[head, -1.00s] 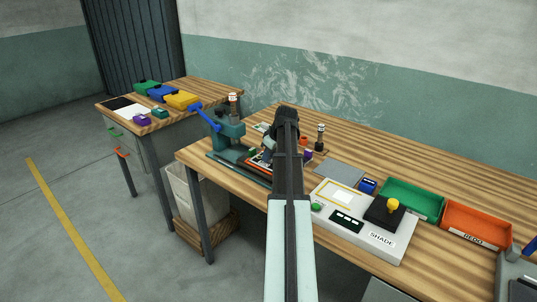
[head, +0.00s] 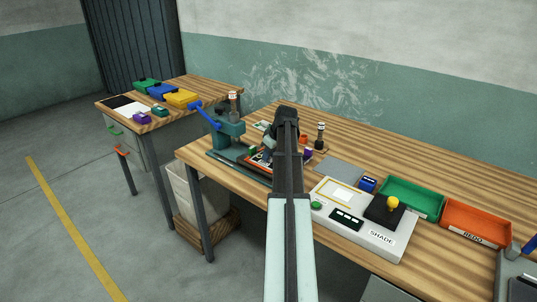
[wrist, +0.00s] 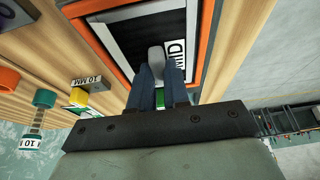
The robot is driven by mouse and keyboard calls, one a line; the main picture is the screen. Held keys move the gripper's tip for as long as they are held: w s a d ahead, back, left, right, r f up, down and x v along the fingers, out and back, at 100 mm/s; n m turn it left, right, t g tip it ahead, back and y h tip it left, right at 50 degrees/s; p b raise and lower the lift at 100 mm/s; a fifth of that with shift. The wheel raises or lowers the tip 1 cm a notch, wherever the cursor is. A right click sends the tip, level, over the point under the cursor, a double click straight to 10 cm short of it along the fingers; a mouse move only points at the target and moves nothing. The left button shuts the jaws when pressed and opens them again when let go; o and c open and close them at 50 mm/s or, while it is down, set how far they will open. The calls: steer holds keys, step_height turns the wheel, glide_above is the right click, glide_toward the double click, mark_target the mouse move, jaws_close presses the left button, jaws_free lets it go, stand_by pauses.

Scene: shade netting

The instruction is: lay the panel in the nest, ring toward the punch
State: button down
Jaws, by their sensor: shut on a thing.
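My gripper (wrist: 158,78) is shut at the panel's near side, with a grey rounded piece at the fingertips. The punch has a blue lever and stands just left of the panel.
A white SHADE box (head: 362,222) with a yellow-knobbed black block stands right of my arm. Green (head: 412,197) and orange REDO (head: 477,222) trays lie beyond it. The bench's back right is clear.

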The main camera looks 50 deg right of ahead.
stand_by(0.4)
steer(key=c, duration=1)
jaws_free()
steer(key=shift+r, duration=0.1)
steer(key=v, duration=1.3)
steer(key=shift+s+r, duration=0.1)
steer(key=shift+r, duration=0.15)
